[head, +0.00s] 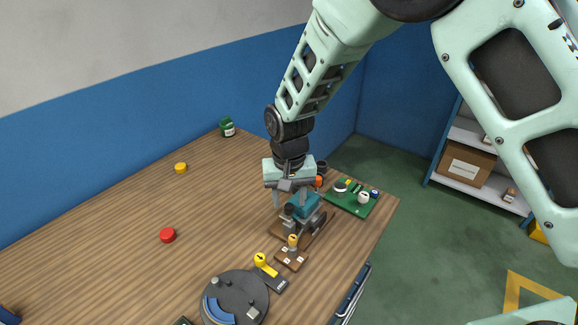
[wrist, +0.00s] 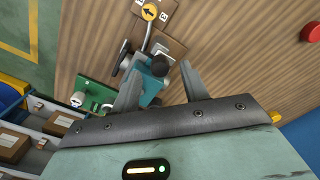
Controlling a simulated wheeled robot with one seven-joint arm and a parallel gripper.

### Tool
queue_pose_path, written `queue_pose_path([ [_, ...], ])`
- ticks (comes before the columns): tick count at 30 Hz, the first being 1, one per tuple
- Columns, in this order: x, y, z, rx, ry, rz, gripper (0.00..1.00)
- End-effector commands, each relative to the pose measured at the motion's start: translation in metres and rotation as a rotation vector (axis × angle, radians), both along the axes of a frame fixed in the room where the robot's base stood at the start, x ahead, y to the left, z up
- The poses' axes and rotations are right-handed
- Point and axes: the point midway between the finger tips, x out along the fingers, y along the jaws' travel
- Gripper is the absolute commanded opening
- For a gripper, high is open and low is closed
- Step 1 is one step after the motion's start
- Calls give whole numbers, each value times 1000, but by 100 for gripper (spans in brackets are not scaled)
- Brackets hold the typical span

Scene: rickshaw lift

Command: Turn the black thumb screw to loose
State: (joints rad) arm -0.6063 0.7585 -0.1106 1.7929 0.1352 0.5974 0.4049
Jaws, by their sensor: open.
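A small vise-like device with a teal body (head: 304,204) stands on a brown base plate near the table's right edge. My gripper (head: 290,200) points down over the device and is open. The teal body also shows in the wrist view (wrist: 150,98).
A lever with a yellow arrow knob (head: 292,240) stands just in front of the device. A yellow-handled switch (head: 266,267) and a dark round dial (head: 235,298) lie nearer. A green board (head: 349,204) is behind right. The table's left middle is mostly clear.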

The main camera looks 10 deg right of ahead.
Motion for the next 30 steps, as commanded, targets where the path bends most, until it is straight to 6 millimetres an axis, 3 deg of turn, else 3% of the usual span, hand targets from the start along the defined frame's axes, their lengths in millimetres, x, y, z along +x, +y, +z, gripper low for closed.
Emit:
queue_pose_path([
  [18, 0, 0, 133, 3, -4, 1, 45],
  [24, 0, 0, 154, 1, -2, 1, 45],
  [30, 0, 0, 158, 0, -1, 1, 45],
])
